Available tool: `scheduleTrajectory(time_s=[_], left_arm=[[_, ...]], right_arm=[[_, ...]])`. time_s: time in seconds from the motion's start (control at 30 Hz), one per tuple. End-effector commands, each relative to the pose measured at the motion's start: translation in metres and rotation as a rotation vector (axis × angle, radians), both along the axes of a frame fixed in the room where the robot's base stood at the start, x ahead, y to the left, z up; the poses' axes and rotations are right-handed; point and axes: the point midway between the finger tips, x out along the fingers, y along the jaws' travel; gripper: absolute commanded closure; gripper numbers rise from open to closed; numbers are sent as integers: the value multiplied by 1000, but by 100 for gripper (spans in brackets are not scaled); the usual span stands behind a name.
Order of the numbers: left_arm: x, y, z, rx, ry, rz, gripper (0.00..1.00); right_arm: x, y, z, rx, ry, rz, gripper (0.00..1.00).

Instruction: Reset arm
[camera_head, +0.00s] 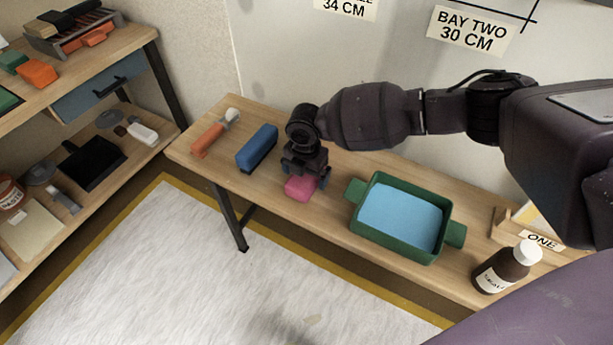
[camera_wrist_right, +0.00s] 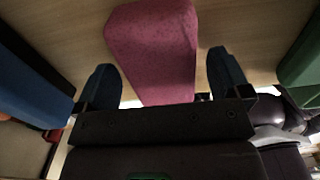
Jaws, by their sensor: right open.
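My right gripper (camera_head: 302,172) reaches down over the wooden bench, just above a pink block (camera_head: 299,188). In the right wrist view the right gripper (camera_wrist_right: 168,82) is open, with one dark finger on each side of the pink block (camera_wrist_right: 155,45). Gaps show between the fingers and the block, and it appears to rest on the bench. My left gripper is in neither view.
The bench (camera_head: 333,217) also holds an orange-handled tool (camera_head: 208,139), a blue block (camera_head: 257,148), a green tray (camera_head: 433,254) with blue contents and a brown bottle (camera_head: 500,271). Shelves (camera_head: 125,47) stand at left. A whitish sheet (camera_head: 170,270) covers the floor.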

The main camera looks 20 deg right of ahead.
Motion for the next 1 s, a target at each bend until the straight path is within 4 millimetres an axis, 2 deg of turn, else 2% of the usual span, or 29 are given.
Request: scheduleTrajectory(time_s=[0.03,0.1,0.4,0.6,0.8,0.87,1.0], left_arm=[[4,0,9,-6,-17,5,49],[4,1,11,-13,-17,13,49],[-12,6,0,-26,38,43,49],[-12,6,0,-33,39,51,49],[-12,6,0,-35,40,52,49],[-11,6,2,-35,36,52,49],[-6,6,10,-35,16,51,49]], right_arm=[[4,2,23,2,-15,0,5],[4,4,37,2,-16,0,5],[3,4,78,0,-9,0,5],[2,4,86,0,-4,0,5],[0,5,84,4,-3,-2,5],[-4,9,82,13,-6,-9,5],[-25,27,69,74,-23,-52,5]])
